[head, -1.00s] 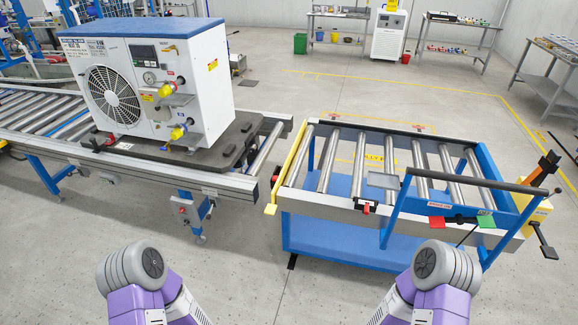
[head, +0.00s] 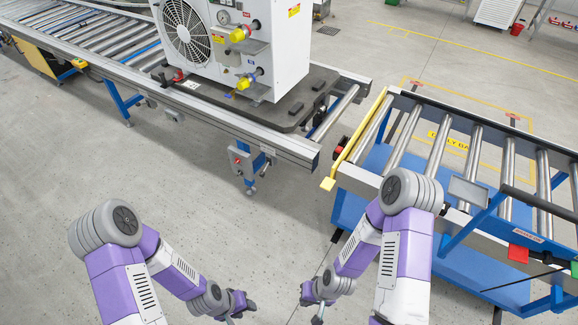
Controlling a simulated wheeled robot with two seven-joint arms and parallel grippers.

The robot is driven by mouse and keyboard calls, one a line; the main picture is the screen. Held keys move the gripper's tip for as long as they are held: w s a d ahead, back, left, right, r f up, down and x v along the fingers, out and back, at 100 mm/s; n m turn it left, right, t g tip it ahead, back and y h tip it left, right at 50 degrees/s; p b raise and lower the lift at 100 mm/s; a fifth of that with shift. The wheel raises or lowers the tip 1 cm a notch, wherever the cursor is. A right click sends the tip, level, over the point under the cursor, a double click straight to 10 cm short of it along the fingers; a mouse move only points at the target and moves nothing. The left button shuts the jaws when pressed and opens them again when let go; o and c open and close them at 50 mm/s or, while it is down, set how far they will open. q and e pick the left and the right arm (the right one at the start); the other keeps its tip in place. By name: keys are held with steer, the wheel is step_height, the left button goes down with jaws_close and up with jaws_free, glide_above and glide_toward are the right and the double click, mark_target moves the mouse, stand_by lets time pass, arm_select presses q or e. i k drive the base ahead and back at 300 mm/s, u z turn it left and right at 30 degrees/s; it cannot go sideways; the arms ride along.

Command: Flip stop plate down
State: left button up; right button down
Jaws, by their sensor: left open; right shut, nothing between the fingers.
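A yellow bar (head: 362,134) stands along the left end of the roller cart, with a yellow tab (head: 328,183) at its near end. It looks like the stop plate and appears upright across the roller ends. My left gripper (head: 240,309) is low at the bottom of the head view, open and empty, well left of the cart. My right gripper (head: 313,306) is beside it, shut and empty, below and left of the yellow tab. Both grippers are apart from the bar. Their fingertips are small and partly cut off by the frame edge.
A roller conveyor (head: 108,58) carries a white pump unit (head: 285,60) on a dark pallet (head: 290,113). A narrow gap separates conveyor and roller cart (head: 455,212). A grey plate (head: 468,192) and blue handle frame are on the cart's near side. The floor before the conveyor is clear.

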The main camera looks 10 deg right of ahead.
mark_target(328, 183)
steer(key=u, duration=0.15)
steer(key=i, duration=1.25)
steer(key=z, duration=0.4)
